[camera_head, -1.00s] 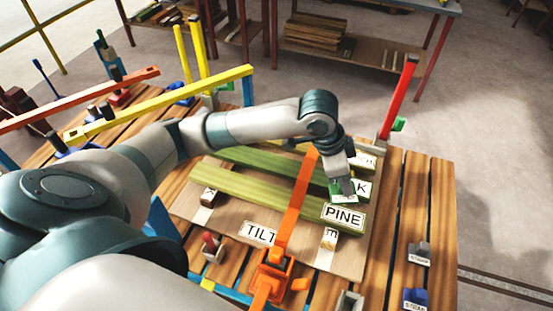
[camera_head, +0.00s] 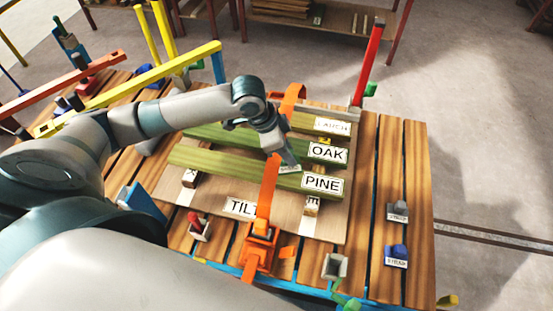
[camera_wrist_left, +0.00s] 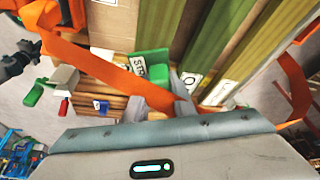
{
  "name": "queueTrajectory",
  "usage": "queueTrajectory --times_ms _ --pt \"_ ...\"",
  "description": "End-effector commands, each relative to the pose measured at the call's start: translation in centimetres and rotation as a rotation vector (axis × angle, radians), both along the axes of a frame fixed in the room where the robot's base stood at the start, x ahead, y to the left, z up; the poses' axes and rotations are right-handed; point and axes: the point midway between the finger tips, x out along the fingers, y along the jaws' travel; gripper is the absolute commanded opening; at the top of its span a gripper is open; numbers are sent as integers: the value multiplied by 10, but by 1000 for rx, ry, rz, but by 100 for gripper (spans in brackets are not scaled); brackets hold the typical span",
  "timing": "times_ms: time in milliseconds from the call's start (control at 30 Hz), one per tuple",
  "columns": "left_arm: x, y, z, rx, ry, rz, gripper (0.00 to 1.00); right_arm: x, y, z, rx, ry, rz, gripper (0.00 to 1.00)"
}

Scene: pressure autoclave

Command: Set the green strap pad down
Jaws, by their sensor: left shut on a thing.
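My left gripper (camera_head: 284,157) is shut on the green strap pad (camera_wrist_left: 150,64), whose white label partly shows in the wrist view. In the head view the pad is mostly hidden by the fingers, and only its pale label (camera_head: 289,169) shows clearly. I cannot tell whether the pad touches a beam. My right gripper is not in view.
The beams lie on a pale board (camera_head: 225,222) on the slatted table (camera_head: 362,195). An orange buckle (camera_head: 258,250) sits at the front. A red post (camera_head: 368,62) stands behind. Grey (camera_head: 397,212) and blue (camera_head: 396,256) labelled pieces stand on the right. The slats between are clear.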

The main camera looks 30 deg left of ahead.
Motion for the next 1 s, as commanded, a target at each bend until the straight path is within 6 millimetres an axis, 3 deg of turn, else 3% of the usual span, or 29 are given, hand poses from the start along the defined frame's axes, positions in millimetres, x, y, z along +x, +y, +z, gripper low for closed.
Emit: queueTrajectory --times_ms 100,267,667,1000 --pt "-5 20 -10 2 3 3 1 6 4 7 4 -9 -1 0" --pt "-7 31 -18 0 0 1 1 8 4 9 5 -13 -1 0" --pt "-7 32 -21 0 0 0 1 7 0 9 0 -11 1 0" --pt "-7 32 -55 0 1 0 1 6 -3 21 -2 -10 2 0"
